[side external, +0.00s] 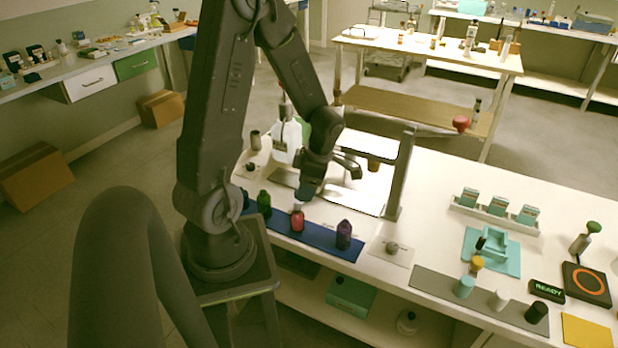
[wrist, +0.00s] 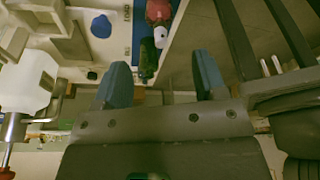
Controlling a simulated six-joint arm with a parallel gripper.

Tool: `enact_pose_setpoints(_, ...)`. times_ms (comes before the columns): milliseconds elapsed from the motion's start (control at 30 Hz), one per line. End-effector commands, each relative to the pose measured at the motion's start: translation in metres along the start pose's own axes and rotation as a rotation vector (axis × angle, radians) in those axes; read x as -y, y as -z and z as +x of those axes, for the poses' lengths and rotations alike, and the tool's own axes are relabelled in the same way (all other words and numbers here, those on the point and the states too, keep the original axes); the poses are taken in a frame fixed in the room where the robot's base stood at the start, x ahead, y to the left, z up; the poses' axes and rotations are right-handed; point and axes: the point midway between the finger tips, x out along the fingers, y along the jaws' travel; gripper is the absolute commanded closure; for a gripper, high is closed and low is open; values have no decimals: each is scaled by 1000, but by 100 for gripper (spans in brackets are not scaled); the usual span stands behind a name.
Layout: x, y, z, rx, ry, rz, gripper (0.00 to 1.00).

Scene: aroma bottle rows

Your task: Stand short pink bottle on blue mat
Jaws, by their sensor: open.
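The short pink bottle (side external: 297,220), reddish pink with a pale cap, stands upright on the blue mat (side external: 318,239) in the side view. A green bottle (side external: 264,204) stands to its left and a dark purple bottle (side external: 344,235) to its right on the same mat. My gripper (side external: 330,184) is open and empty, above and just behind the pink bottle. In the wrist view my open fingers (wrist: 162,80) have nothing between them. A red bottle (wrist: 158,10), a white cap (wrist: 160,37) and a green bottle (wrist: 148,60) show beyond them, partly cut off.
A dark upright frame (side external: 400,175) stands behind the mat. A small grey item (side external: 391,248) sits on a pale square right of the mat. Farther right are a grey mat (side external: 440,287) with several small bottles, a teal tray (side external: 512,265) and a READY sign (side external: 547,291).

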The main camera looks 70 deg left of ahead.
Motion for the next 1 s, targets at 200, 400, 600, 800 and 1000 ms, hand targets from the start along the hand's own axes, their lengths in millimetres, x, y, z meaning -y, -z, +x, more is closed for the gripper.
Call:
enact_pose_setpoints(200,0,-1,-21,3,-4,10,35)
enact_pose_setpoints(400,14,-12,-56,54,-77,293,35)
enact_pose_setpoints(600,55,-28,-116,125,-259,909,35)
enact_pose_setpoints(800,107,-31,-166,133,-497,1553,35)
enact_pose_setpoints(1000,159,-20,-202,65,-778,2138,35)
